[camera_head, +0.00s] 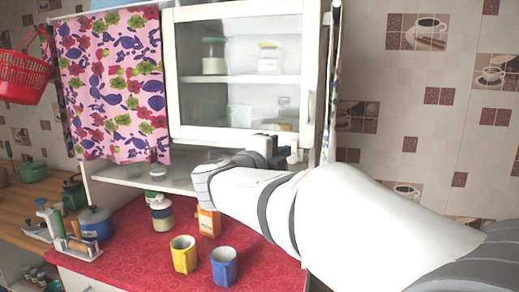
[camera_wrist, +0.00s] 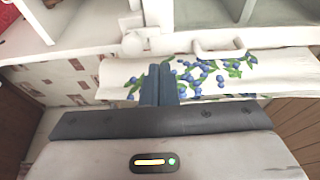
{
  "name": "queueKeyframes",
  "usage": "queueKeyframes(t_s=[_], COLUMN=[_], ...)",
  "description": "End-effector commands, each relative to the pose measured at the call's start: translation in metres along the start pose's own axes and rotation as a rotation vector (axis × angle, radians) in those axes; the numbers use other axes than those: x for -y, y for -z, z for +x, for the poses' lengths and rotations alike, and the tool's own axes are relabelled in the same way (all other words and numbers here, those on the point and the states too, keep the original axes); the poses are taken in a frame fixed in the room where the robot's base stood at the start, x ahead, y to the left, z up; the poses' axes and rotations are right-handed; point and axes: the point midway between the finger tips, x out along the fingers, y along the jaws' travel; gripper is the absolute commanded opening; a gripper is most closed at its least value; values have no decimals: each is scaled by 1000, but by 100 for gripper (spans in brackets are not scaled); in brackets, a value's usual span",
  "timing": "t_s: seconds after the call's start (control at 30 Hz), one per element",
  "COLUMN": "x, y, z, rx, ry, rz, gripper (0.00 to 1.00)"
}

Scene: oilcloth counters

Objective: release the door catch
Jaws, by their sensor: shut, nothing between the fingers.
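The white cabinet door (camera_head: 246,132) with a glass pane looks closed in the head view. Its upright handle (camera_head: 309,105) is at the right edge. No catch can be made out for sure in the head view. My gripper (camera_head: 283,153) is by the door's lower right corner, partly hidden by my own wrist. In the wrist view my gripper's dark fingers (camera_wrist: 160,86) are together and empty. A small white round knob (camera_wrist: 133,44) sits just beyond and left of the fingertips, apart from them; it may be the catch. A white arched handle (camera_wrist: 218,48) is to the right.
A berry-patterned cloth (camera_wrist: 205,76) hangs close behind the fingers. A pink floral curtain (camera_head: 113,85) covers the cabinet's left part.

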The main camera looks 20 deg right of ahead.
Motion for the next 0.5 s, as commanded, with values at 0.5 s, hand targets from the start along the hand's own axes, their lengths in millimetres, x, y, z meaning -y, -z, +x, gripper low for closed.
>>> queueKeyframes(t_s=[0.5], x=[1], y=[1], z=[79], rx=[-3], ry=[0], rz=[0], gripper=[0])
